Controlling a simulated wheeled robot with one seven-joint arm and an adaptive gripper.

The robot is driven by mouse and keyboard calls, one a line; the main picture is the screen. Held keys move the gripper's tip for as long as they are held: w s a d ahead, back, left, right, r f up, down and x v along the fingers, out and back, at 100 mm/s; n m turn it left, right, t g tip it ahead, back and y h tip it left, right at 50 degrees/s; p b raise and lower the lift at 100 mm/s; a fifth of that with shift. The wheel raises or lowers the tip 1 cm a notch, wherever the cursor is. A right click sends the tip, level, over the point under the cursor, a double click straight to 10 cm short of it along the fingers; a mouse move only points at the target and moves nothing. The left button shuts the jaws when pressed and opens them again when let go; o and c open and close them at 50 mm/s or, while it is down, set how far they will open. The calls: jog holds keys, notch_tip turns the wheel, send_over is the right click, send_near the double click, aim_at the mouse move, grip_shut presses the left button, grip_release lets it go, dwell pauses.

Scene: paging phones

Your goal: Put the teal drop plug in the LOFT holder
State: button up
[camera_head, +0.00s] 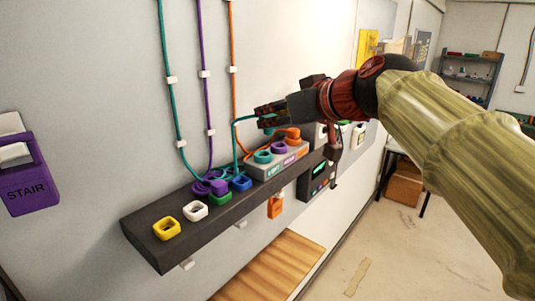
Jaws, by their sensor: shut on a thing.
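My gripper (264,113) reaches in from the right, above the grey shelf unit, and is shut on the teal drop plug (270,131). Only a small teal part of the plug shows below the fingers; the rest is hidden. A teal cord (237,140) runs from the shelf up to the gripper. Below stands a grey holder block (264,171) with a teal ring (263,157), a purple ring (279,148) and an orange piece (292,135) on top. Its small labels are too small to read, so I cannot tell which holder is LOFT.
The dark shelf (142,221) carries yellow (166,229), white (195,211), green (220,196) and blue (241,183) rings and a purple plug (208,187). A dark device with a screen (319,176) hangs right. A purple STAIR piece (30,187) is far left. A bench (270,268) stands below.

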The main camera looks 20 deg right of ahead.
jog(key=shift+w+d+f+m+h, duration=0.3)
jog(key=shift+w+d+f+h, duration=0.1)
jog(key=shift+w+d, duration=0.2)
jog(key=shift+w+r, duration=0.1)
jog(key=shift+r, duration=0.1)
jog(key=w+f+p, duration=0.1)
jog(key=w+f, duration=0.3)
jog(key=w+f+p, duration=0.1)
jog(key=w+f, duration=0.3)
jog(key=w, duration=0.1)
jog(key=w+d+f+p, duration=0.1)
jog(key=w+f, duration=0.3)
jog(key=shift+w, duration=0.25)
jog(key=shift+f, duration=0.35)
jog(key=shift+s, duration=0.1)
